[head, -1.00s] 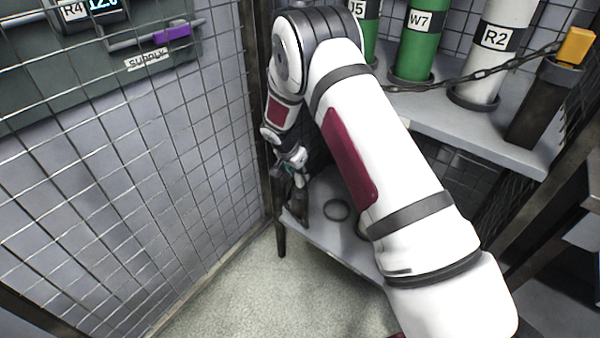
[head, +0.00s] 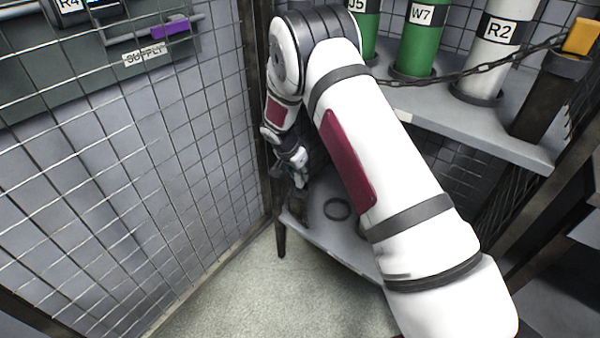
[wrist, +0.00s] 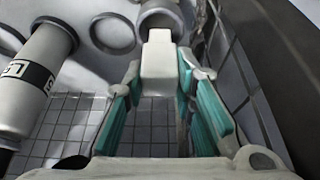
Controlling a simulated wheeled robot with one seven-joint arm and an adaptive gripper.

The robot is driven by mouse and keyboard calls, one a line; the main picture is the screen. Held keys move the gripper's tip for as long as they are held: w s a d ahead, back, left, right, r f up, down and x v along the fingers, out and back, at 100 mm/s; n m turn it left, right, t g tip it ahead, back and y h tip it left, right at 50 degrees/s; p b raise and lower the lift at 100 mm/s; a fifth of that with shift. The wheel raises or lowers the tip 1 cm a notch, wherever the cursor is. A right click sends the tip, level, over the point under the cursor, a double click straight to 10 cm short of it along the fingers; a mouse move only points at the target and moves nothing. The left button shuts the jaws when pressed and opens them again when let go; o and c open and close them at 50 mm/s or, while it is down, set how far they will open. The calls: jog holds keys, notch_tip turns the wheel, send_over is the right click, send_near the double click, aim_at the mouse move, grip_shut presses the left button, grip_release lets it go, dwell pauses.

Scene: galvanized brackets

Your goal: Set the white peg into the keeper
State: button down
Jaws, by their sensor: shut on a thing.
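The white peg (wrist: 158,62) is a pale block in the middle of the wrist view, between the teal pads of my gripper (wrist: 160,85), which is shut on it. Just beyond the peg's far end is a round grey collar (wrist: 160,14), which may be the keeper. The peg's end overlaps its near edge in the picture, and I cannot tell whether they touch. In the head view my gripper (head: 298,178) is small, low at the left end of the shelf, above a dark post (head: 297,208). The peg cannot be made out there.
An empty ring (head: 337,209) lies on the lower shelf beside my gripper. Labelled green (head: 414,45) and white (head: 495,45) cylinders stand on the upper shelf behind a chain (head: 470,76). A yellow block (head: 581,37) tops the right post. Wire mesh (head: 150,170) closes the left side.

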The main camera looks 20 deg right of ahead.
jog(key=shift+f+b, duration=1.25)
jog(key=shift+f, duration=0.15)
jog(key=c, duration=1.2)
grip_release()
jog(key=shift+c, duration=0.2)
jog(key=v, duration=1.2)
jog(key=shift+s+d, duration=0.1)
